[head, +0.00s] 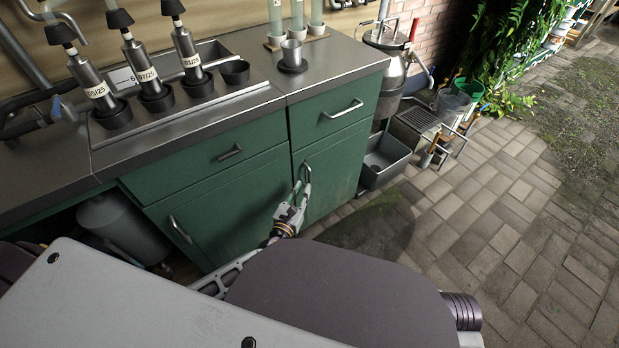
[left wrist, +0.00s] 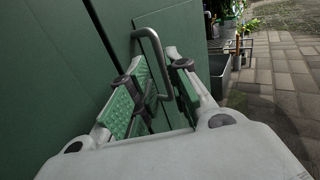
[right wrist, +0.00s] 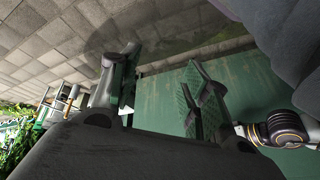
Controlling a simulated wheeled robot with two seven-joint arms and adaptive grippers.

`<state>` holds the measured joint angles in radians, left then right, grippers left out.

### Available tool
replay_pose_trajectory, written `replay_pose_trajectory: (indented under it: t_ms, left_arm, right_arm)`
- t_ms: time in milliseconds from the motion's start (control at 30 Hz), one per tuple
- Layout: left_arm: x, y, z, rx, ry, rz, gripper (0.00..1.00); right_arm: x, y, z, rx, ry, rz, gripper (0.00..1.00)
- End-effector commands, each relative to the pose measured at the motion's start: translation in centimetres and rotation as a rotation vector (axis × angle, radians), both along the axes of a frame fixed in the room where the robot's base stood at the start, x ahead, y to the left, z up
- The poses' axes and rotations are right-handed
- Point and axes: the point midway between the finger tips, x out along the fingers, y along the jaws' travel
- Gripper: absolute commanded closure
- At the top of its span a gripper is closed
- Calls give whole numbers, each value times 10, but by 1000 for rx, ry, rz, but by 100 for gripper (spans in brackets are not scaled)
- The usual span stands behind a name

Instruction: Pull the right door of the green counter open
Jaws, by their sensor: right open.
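The green counter (head: 240,210) has a right door (head: 334,172) that looks closed, with an upright metal handle (head: 307,172). My left gripper (head: 298,192) is at this handle. In the left wrist view the handle (left wrist: 152,45) runs between the two fingers of my left gripper (left wrist: 163,68). The fingers sit close on either side of the bar; the exact contact is partly hidden. My right gripper (right wrist: 165,60) shows only in its wrist view. It is open and empty, with a green counter surface (right wrist: 160,92) beyond it.
The left door (head: 220,215) and two drawers have their own handles. A grey bin (head: 385,160) stands on the floor just right of the counter. Paving (head: 490,215) in front and to the right is mostly clear. A tank (head: 122,228) sits under the counter's left part.

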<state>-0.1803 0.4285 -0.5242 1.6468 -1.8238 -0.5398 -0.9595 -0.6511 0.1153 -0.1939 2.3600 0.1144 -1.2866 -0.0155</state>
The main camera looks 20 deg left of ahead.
Motion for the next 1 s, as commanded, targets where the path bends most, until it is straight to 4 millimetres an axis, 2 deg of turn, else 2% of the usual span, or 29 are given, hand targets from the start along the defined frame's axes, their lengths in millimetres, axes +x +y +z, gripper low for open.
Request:
replay_pose_trajectory:
  t_ms: [300,600,1000]
  left_arm:
    - [37,-2,0,0,-1,1,81]
    - [65,-5,0,-1,-1,1,81]
    - [75,-5,0,0,1,0,81]
  right_arm:
    - [-1,4,-16,21,-17,-5,54]
    - [-3,8,-33,42,-23,-10,54]
    - [1,9,-33,50,-40,-12,54]
